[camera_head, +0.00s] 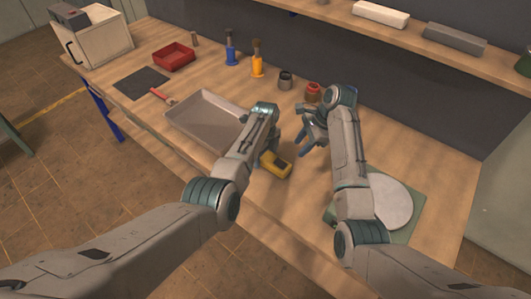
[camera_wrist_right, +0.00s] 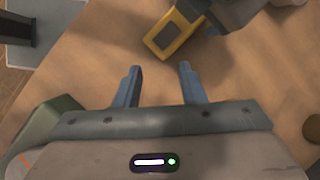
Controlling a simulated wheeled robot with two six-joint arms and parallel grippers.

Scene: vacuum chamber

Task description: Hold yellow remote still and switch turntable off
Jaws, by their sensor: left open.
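The yellow remote (camera_head: 277,166) lies on the table near the middle of the front half. It also shows at the top of the right wrist view (camera_wrist_right: 168,38), dark face visible. My left gripper (camera_head: 266,153) is open right at the remote's far end; its fingertips are mostly hidden, and I cannot tell whether they touch it. My right gripper (camera_head: 304,143) is to the right of the remote, apart from it. Its blue fingers (camera_wrist_right: 160,82) are spread and empty. The turntable, a pale disc (camera_head: 392,203) on a green base (camera_head: 412,222), is partly covered by my right arm.
A grey tray (camera_head: 190,137) lies left of my left forearm. A red bin (camera_head: 174,58), blue and yellow-handled tools (camera_head: 257,66), and small dark and red jars (camera_head: 313,91) stand along the back. A shelf (camera_head: 400,35) overhangs the back. Table is clear between remote and turntable.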

